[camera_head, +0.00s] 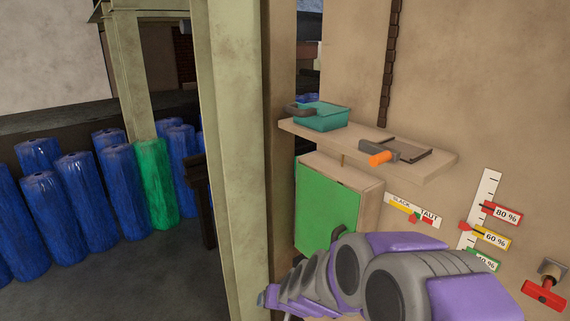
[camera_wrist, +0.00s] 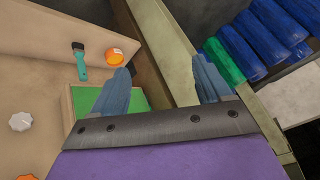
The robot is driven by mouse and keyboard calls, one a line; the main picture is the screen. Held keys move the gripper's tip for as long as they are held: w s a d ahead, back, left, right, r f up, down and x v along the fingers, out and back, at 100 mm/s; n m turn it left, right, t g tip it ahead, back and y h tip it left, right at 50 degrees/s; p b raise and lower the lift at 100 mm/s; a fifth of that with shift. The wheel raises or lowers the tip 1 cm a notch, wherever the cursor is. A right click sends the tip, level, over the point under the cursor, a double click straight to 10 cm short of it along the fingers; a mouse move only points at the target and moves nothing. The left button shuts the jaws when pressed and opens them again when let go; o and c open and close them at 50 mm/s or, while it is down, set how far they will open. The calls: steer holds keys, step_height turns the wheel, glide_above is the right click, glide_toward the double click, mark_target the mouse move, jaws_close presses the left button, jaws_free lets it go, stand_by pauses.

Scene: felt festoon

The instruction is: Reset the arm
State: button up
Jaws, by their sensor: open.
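My gripper (camera_wrist: 165,82) is open in the wrist view, with its two blue-grey fingers well apart and nothing between them. In the head view my purple and grey arm reaches in from the bottom right. The blue tip of my gripper (camera_head: 268,297) shows low, in front of the post's foot and left of the green-fronted box (camera_head: 328,209). In that view the arm hides the box's lower part and some of the wall.
A thick post (camera_head: 238,160) stands left. Blue rolls (camera_head: 83,200) and a green roll (camera_head: 155,183) stand beyond.

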steer(key=s+d+r+g+h+b, duration=0.1)
steer(key=s+d, duration=0.4)
steer(key=s, duration=0.6)
steer(key=s+d+r+g+h+b, duration=0.1)
steer(key=s+d+g, duration=0.3)
steer(key=s, duration=0.8)
steer(key=s+d+r+g+h+b, duration=0.1)
steer(key=s+d+r+g+b, duration=0.1)
steer(key=s+d, duration=0.5)
steer(key=s, duration=0.5)
steer(key=shift+r+g, duration=0.25)
steer(key=shift+g, duration=0.15)
steer(key=shift+w, duration=0.1)
